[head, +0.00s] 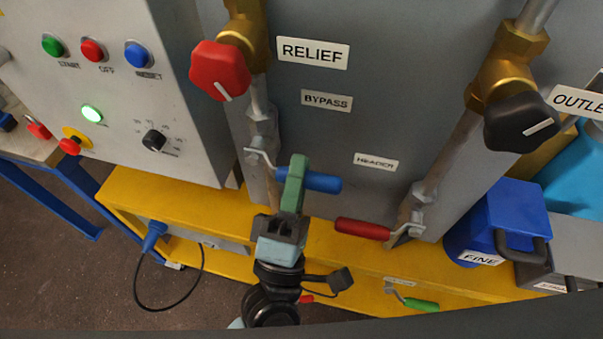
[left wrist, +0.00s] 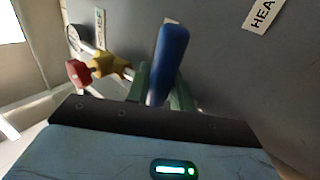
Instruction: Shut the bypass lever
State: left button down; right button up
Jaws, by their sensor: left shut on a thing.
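The bypass lever has a blue handle (head: 322,182) on a metal shank, on the left pipe (head: 262,135) below the BYPASS label (head: 326,100). The handle points right, across the steep pipe. My left gripper (head: 295,172) has green fingers and is shut on the blue handle, near its shank end; the fingers hide part of it. In the left wrist view the blue handle (left wrist: 170,55) stands between the two green fingers (left wrist: 160,95). My right gripper is not in view.
A red lever (head: 362,229) under the HEADER label and a green lever (head: 421,304) lie to the right. A red RELIEF knob (head: 219,71) is above, a black OUTLET knob (head: 521,122) at right. A control panel (head: 125,85) stands left. A blue FINE container (head: 500,222) is at right.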

pick_arm(q)
jog(key=shift+r, duration=0.1)
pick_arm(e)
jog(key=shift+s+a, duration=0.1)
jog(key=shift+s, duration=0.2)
pick_arm(q)
jog(key=c, duration=1.3)
grip_release()
jog(key=shift+o, duration=0.2)
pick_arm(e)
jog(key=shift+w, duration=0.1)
pick_arm(q)
jog(key=shift+s+f, duration=0.15)
jog(key=shift+f, duration=0.05)
jog(key=b+v, duration=0.2)
jog(key=v, duration=0.5)
jog(key=shift+s, duration=0.25)
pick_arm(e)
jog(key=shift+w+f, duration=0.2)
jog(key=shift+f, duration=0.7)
pick_arm(q)
jog(key=shift+a, duration=0.1)
